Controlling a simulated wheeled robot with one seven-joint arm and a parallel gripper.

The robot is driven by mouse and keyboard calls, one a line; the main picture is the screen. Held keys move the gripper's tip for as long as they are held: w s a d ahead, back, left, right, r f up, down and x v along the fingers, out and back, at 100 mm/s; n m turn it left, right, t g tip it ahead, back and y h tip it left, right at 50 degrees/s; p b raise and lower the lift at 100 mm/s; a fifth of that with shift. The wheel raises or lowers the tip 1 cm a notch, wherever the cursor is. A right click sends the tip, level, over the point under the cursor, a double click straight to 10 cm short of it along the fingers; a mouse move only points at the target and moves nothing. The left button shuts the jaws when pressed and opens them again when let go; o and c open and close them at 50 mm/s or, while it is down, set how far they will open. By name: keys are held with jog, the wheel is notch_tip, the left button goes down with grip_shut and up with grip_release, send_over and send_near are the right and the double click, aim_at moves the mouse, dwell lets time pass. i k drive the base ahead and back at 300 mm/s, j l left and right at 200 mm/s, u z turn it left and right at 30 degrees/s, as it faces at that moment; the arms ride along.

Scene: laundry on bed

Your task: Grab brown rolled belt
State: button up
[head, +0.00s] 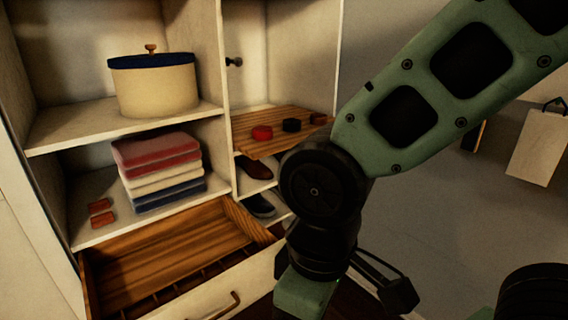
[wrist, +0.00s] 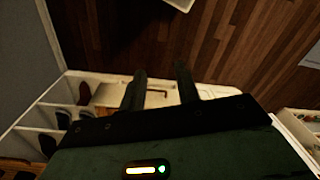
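Three small rolled belts sit in a row on a slatted wooden pull-out shelf (head: 250,148) in the head view. One is a red roll (head: 262,132), one a black roll (head: 291,125), and the rightmost is a reddish-brown roll (head: 318,118) close beside my arm. The rightmost looks most like the brown belt, though the dim light makes its colour unsure. My gripper (wrist: 160,70) is open and empty in the wrist view, its two fingers apart over the floor and a pale drawer front. In the head view it is low, below the shelf, and mostly hidden by my arm.
An open wooden drawer (head: 165,255) juts out below the shelves. Folded clothes (head: 158,170), a cream round box (head: 155,88) and shoes (head: 256,168) fill other compartments. A pale bag or tag (head: 538,148) hangs at the right.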

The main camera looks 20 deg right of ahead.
aim_at(316, 119)
jog(key=i+l+u, duration=0.2)
jog(key=i+l, duration=0.35)
jog(key=i, duration=0.25)
jog(key=i+l+u, duration=0.2)
jog(key=i+l, duration=0.5)
jog(key=i, duration=0.1)
